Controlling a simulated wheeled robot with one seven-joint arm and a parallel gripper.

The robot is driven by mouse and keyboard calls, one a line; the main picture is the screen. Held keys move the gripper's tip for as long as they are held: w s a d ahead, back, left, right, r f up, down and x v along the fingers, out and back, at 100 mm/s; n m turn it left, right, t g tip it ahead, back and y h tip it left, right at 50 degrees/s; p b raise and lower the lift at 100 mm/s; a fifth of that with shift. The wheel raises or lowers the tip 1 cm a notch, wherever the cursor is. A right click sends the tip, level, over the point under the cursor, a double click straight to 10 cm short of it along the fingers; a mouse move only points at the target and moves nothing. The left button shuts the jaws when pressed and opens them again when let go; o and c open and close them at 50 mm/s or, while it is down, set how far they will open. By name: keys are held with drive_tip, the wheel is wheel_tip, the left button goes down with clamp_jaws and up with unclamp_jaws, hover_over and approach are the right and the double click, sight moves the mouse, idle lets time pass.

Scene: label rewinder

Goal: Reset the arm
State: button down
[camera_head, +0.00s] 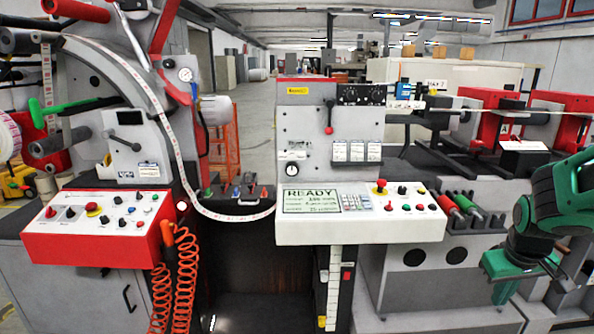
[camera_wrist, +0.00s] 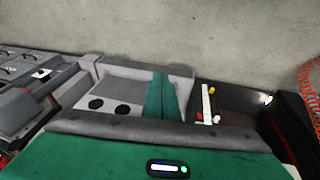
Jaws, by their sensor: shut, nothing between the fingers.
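My green and black arm reaches in from the right edge in the head view, with my gripper (camera_head: 560,276) low at its end, in front of the right part of the machine. The gripper is shut and holds nothing. Its fingers are small and dark there, so their exact outline is hard to make out. In the wrist view, the green hand body with a small lit panel fills the bottom, and a green strip stands out beyond its grey edge.
The label rewinder's control panel (camera_head: 360,213) reads READY. A red control box (camera_head: 100,228) stands at left, with coiled orange hoses (camera_head: 175,270) beside it. Red and green handled tools (camera_head: 466,206) sit near my arm. The concrete floor (camera_wrist: 180,30) behind is bare.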

drive_tip(key=s+a+r+m+g+y, duration=0.1)
drive_tip(key=s+a+r+m, duration=0.1)
drive_tip(key=s, duration=0.8)
drive_tip(key=s+a+r+m+g+y, duration=0.1)
drive_tip(key=s+a+r+m+g, duration=0.1)
drive_tip(key=s, duration=0.8)
drive_tip(key=shift+s+a+r+m, duration=0.2)
drive_tip(key=shift+a+r+m, duration=0.3)
drive_tip(key=shift+m, duration=0.4)
drive_tip(key=shift+w+f, duration=0.3)
drive_tip(key=shift+w, duration=0.35)
